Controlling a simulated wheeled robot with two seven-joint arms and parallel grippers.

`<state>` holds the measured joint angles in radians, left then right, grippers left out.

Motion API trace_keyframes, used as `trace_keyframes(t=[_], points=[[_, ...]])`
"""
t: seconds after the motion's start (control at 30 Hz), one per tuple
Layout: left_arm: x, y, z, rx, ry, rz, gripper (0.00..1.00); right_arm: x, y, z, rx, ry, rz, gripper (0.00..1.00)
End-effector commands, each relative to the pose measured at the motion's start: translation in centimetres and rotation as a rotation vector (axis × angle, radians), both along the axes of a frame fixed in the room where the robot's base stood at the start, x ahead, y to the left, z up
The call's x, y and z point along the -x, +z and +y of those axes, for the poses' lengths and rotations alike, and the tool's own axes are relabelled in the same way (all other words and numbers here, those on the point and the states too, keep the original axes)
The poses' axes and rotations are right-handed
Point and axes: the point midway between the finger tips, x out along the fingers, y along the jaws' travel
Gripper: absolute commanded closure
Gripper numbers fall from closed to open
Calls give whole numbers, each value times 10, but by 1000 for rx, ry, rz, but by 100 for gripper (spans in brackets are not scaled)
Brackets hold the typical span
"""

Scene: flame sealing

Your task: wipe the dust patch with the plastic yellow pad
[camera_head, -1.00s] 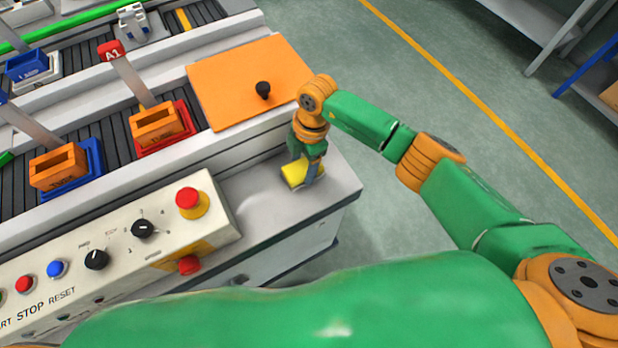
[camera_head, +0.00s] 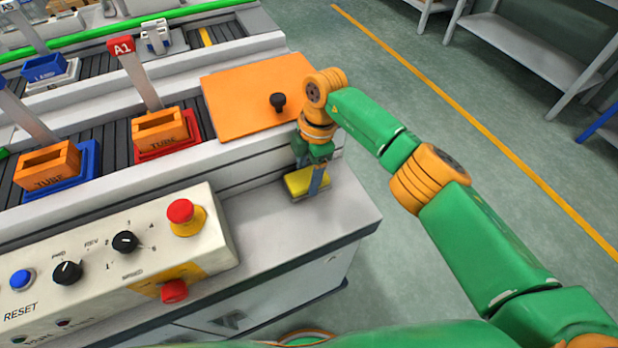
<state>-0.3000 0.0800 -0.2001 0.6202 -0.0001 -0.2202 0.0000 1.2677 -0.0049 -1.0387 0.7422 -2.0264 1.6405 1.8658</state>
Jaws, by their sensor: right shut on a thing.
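My right gripper (camera_head: 311,180) reaches in from the right, pointing down over the grey counter (camera_head: 345,225). It is shut on the yellow pad (camera_head: 298,185), which is at or just above the counter's surface, near the raised conveyor side. I cannot tell whether the pad touches the counter. I cannot make out a clear dust patch on the counter now; the pad and gripper hide part of the surface. My left gripper is not in view.
The control box with a red stop button (camera_head: 180,212) stands left of the pad. An orange plate with a black knob (camera_head: 278,101) lies behind it. Orange tube boxes (camera_head: 160,132) are at the left. The counter's right edge drops to the floor.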

Motion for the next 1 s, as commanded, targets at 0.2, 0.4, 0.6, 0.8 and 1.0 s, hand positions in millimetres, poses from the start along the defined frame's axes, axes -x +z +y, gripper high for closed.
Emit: trace_keyframes(t=[0.2, 0.4, 0.6, 0.8, 1.0], points=[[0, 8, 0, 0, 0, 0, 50, -1, 9, 0, -2, -1, -6, 78], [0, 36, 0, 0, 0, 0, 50, -2, 39, 0, -2, -1, -8, 78], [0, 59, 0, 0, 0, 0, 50, -2, 65, 1, -3, 0, -9, 78], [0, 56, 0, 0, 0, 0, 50, -2, 62, 1, -4, -1, -9, 78], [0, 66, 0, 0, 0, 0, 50, -2, 72, 1, -3, 0, -9, 78]])
